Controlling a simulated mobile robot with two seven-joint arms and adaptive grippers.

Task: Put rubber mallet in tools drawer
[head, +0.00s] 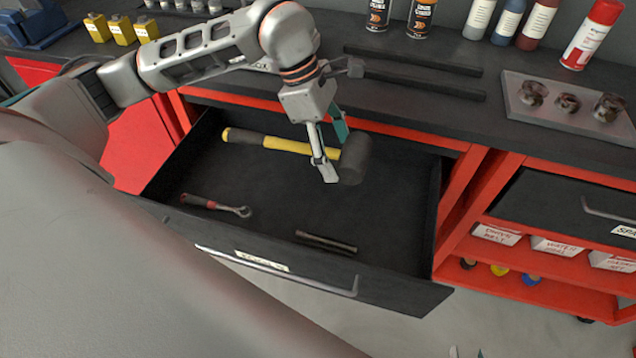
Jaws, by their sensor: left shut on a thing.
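The rubber mallet has a yellow handle (285,145) with a dark grip end at the left and a black head (355,158) at the right. My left gripper (332,158) is shut on the handle close to the head. The mallet is over the open tools drawer (412,200), towards its back; I cannot tell whether it touches the drawer floor. A small part of my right gripper (466,353) shows at the bottom edge of the head view, and most of it is cut off.
A red-handled wrench (215,206) and a dark bar-shaped tool (326,242) lie in the front of the drawer. The drawer middle is bare. Spray cans (421,15), bottles and a metal block (565,103) stand on the worktop behind. A second drawer (560,205) is at the right.

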